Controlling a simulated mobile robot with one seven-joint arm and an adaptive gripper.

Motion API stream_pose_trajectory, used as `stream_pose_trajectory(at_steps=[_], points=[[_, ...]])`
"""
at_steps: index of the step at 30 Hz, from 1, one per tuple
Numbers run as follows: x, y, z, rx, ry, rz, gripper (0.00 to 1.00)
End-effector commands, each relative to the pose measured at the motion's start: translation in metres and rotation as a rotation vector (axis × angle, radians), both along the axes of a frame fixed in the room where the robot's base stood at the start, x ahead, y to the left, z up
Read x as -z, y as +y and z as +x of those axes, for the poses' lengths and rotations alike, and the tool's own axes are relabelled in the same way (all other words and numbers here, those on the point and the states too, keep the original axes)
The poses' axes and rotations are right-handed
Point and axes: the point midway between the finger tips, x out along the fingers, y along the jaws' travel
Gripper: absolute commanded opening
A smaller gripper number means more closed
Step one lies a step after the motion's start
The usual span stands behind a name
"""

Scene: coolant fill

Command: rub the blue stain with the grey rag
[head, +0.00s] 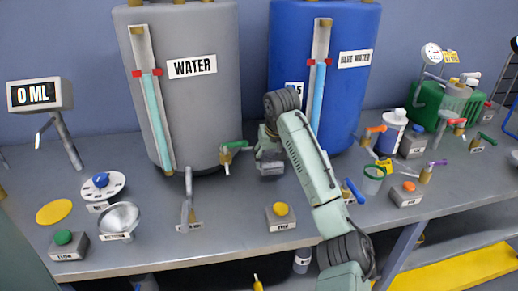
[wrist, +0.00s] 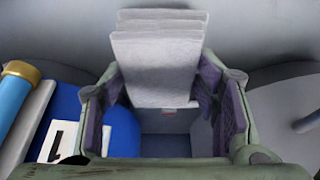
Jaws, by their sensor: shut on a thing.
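My gripper (wrist: 165,115) is shut on the grey rag (wrist: 158,55), a folded, layered pale grey cloth that stands out beyond the fingers in the wrist view. In the head view my gripper (head: 268,150) is in front of the gap between the grey and blue tanks, low over the back of the bench. The rag is hard to make out there. I cannot pick out the blue stain in either view; my arm covers part of the bench.
The grey WATER tank (head: 190,105) and the blue tank (head: 345,95) stand close to my gripper. A valve with a green handle (head: 235,146) is just left of it. A yellow button box (head: 281,214) stands in front. Bare bench (head: 150,230) lies at the front left.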

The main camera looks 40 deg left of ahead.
Motion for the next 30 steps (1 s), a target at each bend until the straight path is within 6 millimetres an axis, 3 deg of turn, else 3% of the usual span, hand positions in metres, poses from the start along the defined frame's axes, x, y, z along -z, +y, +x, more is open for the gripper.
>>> stream_pose_trajectory(at_steps=[10,30], points=[[-0.030,-0.009,0.006,0.004,-0.002,0.002,0.26],[-0.033,-0.010,0.006,0.004,-0.002,0.001,0.26]])
